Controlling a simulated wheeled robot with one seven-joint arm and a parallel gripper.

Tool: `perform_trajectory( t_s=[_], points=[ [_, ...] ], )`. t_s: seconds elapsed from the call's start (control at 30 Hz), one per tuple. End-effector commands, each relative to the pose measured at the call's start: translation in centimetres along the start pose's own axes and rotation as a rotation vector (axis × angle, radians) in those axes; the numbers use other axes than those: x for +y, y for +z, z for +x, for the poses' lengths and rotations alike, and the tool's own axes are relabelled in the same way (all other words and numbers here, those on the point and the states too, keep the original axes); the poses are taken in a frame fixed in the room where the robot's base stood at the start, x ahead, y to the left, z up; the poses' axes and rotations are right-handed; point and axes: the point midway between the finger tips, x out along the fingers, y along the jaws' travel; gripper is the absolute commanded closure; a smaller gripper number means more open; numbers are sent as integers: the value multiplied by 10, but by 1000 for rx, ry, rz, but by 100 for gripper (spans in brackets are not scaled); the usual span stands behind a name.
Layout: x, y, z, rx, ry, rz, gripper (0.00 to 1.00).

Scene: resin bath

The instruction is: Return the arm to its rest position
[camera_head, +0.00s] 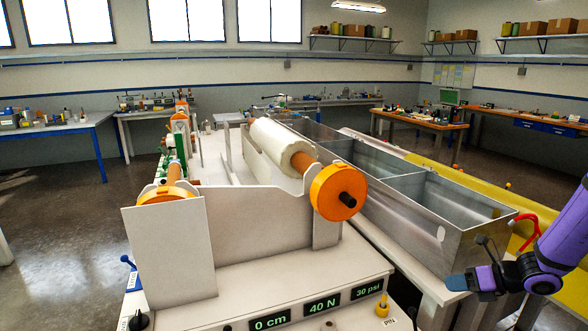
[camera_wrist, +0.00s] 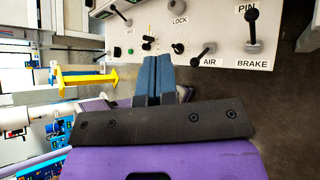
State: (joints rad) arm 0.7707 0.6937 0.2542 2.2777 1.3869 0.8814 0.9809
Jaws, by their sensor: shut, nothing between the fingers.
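My gripper (camera_head: 457,283) is at the lower right of the head view, at the end of my purple arm, beside the near end of the metal bath (camera_head: 470,236). Its blue fingers point left. In the wrist view the two blue fingers (camera_wrist: 153,78) lie side by side, shut, with nothing held. Beyond the fingertips there is a white control panel (camera_wrist: 215,36) with black levers labelled LOCK, AIR, PIN and BRAKE. The fingers appear apart from the levers, though the exact gap is hard to tell.
The white machine (camera_head: 255,220) carries a white roll (camera_head: 272,143) on an orange-ended spindle. Its front displays read 0 cm, 40 N and 30 psi. A yellow-based peg (camera_head: 382,306) stands on its near corner. Yellow sheeting (camera_head: 462,190) lies behind the bath. Open floor (camera_head: 75,215) shows at left.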

Motion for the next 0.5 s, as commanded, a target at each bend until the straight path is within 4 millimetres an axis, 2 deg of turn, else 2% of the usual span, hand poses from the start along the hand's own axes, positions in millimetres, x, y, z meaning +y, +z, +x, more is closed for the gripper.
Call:
perform_trajectory(
  t_s=[0.03, 0.2, 0.5],
  points=[
    [16, 9, -3, 35, 6, -97, 100],
    [65, 28, -15, 150, 37, -408, 100],
    [148, 46, -39, 347, 102, -943, 100]
  ],
)
